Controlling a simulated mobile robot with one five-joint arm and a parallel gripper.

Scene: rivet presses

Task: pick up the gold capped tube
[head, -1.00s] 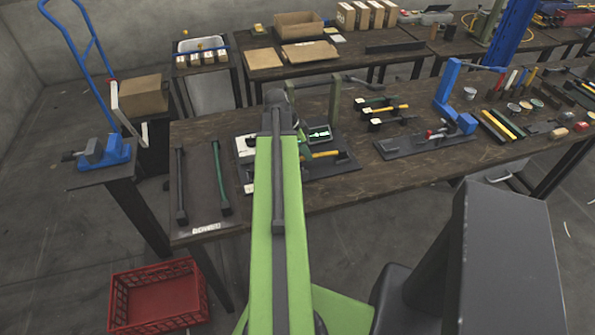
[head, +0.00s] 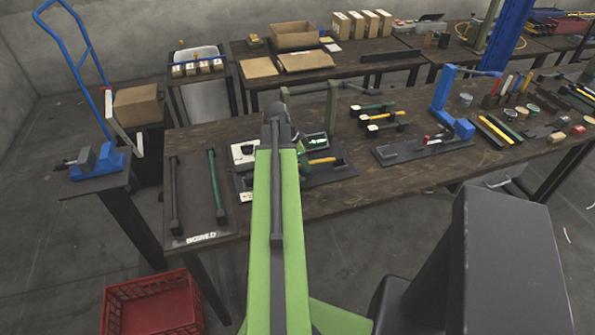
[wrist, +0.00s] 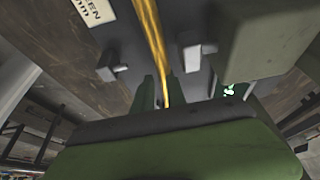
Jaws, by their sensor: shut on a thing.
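My gripper shows in the wrist view (wrist: 156,92) as two green fingers, close together. They are shut on a long, shiny gold-yellow tube (wrist: 151,35) that runs up between them to the top edge. Its cap cannot be made out, and its lower end is hidden by the fingers and the green gripper body. In the head view my green arm hides most of the gripper. A yellow length (head: 322,161) shows just right of it over the dark plate; I cannot tell if it is the same thing.
A dark plate (head: 335,174) on the brown table (head: 350,199) carries a small lit screen (head: 316,141) and an upright green-grey press frame (head: 333,103). Grey blocks (wrist: 115,71) flank the tube. A blue press (head: 443,98) stands right; a red crate (head: 152,303) is on the floor.

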